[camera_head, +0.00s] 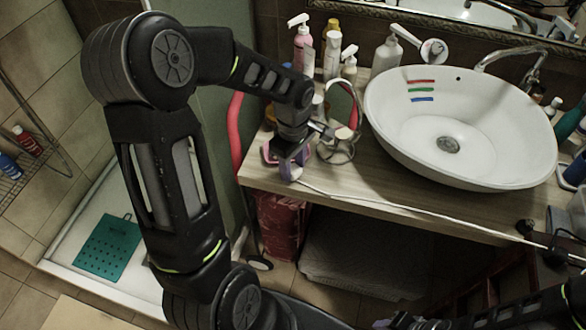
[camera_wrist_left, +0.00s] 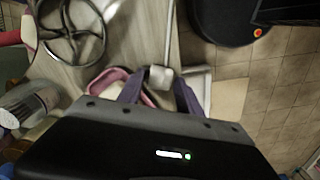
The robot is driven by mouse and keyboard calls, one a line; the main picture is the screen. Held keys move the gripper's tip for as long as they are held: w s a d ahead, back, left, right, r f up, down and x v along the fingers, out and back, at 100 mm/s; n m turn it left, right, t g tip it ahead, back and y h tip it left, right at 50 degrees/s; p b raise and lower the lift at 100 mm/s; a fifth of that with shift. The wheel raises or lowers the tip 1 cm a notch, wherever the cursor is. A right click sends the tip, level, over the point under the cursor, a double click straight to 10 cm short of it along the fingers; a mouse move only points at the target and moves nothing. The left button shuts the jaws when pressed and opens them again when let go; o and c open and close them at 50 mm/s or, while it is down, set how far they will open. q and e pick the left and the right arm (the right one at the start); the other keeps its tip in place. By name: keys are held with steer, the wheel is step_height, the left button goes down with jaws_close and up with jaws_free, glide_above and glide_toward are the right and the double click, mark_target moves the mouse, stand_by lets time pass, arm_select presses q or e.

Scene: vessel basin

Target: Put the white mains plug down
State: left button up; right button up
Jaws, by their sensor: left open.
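The white mains plug (camera_head: 295,172) is at the front left edge of the wooden counter, with its white cord running right along the front edge. In the left wrist view the plug (camera_wrist_left: 160,77) shows between the purple-sided fingers of my left gripper (camera_wrist_left: 160,92). The left gripper (camera_head: 287,160) is open around the plug and points down at the counter edge. I cannot tell whether a finger touches the plug; its lower side is hidden. Dark parts of my right arm (camera_head: 550,305) show at the bottom right, where its jaws cannot be made out.
A wire holder with a round mirror (camera_head: 338,103) stands close right of the left gripper. Pump bottles (camera_head: 301,45) stand behind. The white basin (camera_head: 460,125) fills the counter's right part. A red bin (camera_head: 280,222) is below the edge. Bare counter (camera_head: 375,185) lies before the basin.

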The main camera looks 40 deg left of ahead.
arm_select(q)
steer(key=shift+f, duration=0.65)
steer(key=shift+c, duration=0.3)
jaws_close()
